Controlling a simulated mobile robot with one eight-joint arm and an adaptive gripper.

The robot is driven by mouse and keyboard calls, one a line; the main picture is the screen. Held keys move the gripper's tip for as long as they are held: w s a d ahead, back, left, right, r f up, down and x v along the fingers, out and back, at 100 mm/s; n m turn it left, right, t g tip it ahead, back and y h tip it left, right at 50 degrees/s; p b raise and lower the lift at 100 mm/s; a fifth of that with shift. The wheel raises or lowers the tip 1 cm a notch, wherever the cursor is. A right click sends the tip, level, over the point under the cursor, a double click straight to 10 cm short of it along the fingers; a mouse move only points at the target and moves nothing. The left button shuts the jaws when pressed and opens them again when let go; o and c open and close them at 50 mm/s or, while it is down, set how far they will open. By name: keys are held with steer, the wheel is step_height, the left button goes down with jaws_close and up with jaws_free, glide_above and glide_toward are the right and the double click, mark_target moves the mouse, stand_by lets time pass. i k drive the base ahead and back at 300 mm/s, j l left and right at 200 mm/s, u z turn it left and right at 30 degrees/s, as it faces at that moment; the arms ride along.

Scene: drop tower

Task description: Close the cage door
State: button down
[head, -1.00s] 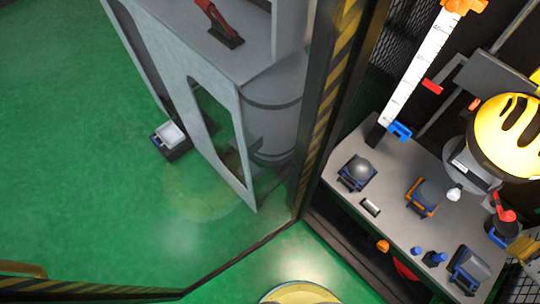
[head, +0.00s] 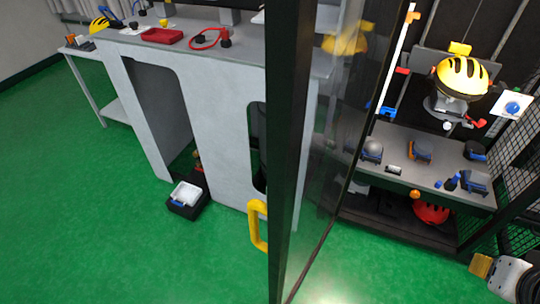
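The cage door (head: 287,130) is a clear panel in a dark frame, standing open. Its thick free edge is near me and runs from top to bottom of the view. A yellow handle (head: 257,226) sticks out to the left of that edge, low down. The panel runs back to the right toward the cage. A grey-white part with a tan block, which looks like my gripper (head: 492,275), shows at the bottom right corner, inside the cage side and well apart from the handle. Its fingers cannot be made out.
In the cage, a grey shelf (head: 405,178) holds several small devices below a yellow helmet (head: 462,76) on a stand. A red helmet (head: 431,212) lies underneath. Left of the door stands a grey bench (head: 225,110), with a dark box (head: 188,198) on the green floor. The floor at left is clear.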

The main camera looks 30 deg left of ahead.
mark_target(289, 25)
steer(key=k+j, duration=0.1)
steer(key=j, duration=0.25)
steer(key=k+j, duration=0.15)
steer(key=j, duration=0.2)
steer(key=k+j+z, duration=0.1)
steer(key=j, duration=0.25)
steer(key=k+j, duration=0.15)
steer(key=j, duration=0.2)
steer(key=k+j, duration=0.15)
steer(key=j, duration=0.2)
steer(key=k+j, duration=0.15)
steer(key=j, duration=0.2)
steer(key=i+j+z, duration=0.1)
steer(key=j, duration=0.3)
steer(key=j+z, duration=0.1)
steer(key=j, duration=0.35)
steer(key=i, duration=0.05)
